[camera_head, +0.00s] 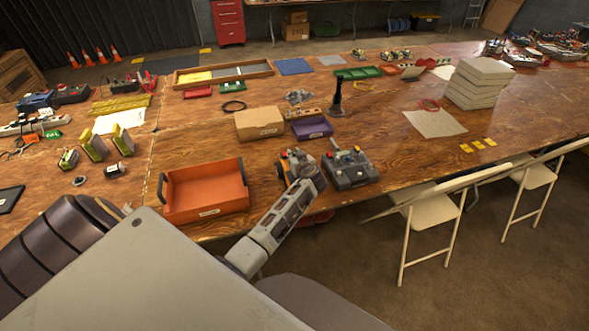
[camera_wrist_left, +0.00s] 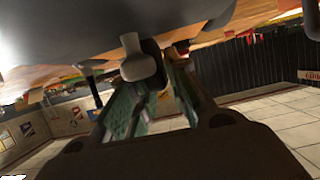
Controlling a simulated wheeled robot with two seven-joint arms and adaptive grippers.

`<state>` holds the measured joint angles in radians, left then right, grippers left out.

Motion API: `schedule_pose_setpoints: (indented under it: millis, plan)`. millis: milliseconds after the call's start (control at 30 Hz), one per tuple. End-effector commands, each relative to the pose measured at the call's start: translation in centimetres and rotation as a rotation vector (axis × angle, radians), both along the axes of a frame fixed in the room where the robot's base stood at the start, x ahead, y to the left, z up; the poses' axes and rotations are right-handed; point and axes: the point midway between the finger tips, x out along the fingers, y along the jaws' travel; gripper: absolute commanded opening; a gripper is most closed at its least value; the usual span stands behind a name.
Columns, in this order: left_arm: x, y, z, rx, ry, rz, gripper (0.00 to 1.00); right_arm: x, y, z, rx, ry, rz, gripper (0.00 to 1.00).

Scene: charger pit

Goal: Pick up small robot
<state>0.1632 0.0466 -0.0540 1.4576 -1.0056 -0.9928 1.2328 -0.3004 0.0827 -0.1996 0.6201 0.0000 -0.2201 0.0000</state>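The small robot (camera_head: 291,161), orange and grey with a dark wheel, stands at the front edge of the wooden table, just right of the orange tray. My left gripper (camera_head: 308,170) is right at it and covers part of its right front side. In the left wrist view, the fingers of my left gripper (camera_wrist_left: 155,95) reach up toward a pale knob and a large dark grey body that are very close. Whether the fingertips touch or enclose any part of the robot is hidden. My right gripper is not in view.
An orange tray (camera_head: 205,212) stands left of the robot. A grey control box (camera_head: 351,170) with knobs is close on its right. A cardboard box (camera_head: 259,124), a purple bin (camera_head: 312,128) and a black stand (camera_head: 336,100) are behind.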

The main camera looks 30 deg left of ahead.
Motion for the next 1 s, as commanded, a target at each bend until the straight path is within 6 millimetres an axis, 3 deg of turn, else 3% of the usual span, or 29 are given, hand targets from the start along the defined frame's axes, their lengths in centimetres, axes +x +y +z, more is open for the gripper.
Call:
schedule_pose_setpoints:
  millis: [100, 1000]
  plan:
    - [-0.01, -0.01, -0.01, 0.0, 0.0, 0.0, 0.0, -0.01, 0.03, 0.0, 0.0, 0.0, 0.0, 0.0]
    - [0.18, 0.01, 0.95, 0.003, -0.007, -0.001, 0.0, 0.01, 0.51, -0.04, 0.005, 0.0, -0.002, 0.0]
